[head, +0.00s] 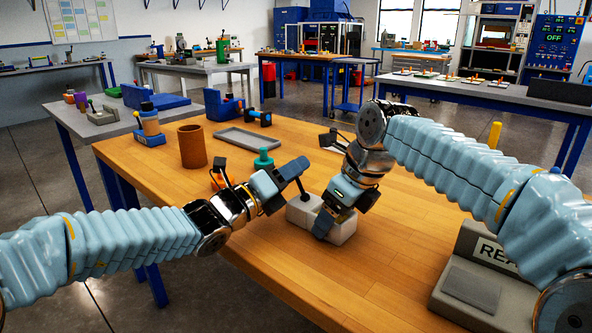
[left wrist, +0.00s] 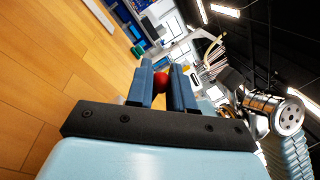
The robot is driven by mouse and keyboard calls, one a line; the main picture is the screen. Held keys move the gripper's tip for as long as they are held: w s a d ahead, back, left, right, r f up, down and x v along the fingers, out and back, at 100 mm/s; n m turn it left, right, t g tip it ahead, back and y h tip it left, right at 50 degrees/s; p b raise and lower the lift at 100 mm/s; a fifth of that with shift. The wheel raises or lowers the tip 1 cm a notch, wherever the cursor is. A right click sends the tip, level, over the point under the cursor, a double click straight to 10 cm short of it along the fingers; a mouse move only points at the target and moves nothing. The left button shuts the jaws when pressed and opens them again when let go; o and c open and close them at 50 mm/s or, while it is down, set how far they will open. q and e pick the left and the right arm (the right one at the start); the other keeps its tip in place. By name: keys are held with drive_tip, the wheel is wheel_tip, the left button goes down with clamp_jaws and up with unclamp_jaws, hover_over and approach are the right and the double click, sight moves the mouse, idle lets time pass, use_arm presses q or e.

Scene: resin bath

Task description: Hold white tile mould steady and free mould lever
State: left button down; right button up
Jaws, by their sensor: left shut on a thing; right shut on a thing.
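The white tile mould (head: 343,232) is a pale block on the wooden table, in the middle of the head view. Its dark lever (head: 301,190) rises from its left end. My left gripper (head: 293,170) is shut at the top of the lever. In the left wrist view a red knob (left wrist: 161,82) sits between its two blue fingers. My right gripper (head: 325,220) reaches down from above and is shut on the mould, its fingers covering part of the block. The arms hide some of the mould's far side.
A brown cup (head: 192,146), a grey tray (head: 249,139) and a teal-topped piece (head: 263,158) stand behind and left of the mould. A grey stand with a lettered sign (head: 492,253) is at the right front. The table front is clear.

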idle(0.5)
use_arm(q)
drive_tip(key=c, duration=1.3)
unclamp_jaws()
drive_tip(key=v, duration=1.2)
drive_tip(key=shift+f, duration=0.1)
use_arm(e)
drive_tip(key=o, duration=1.4)
drive_tip(key=shift+r, duration=0.1)
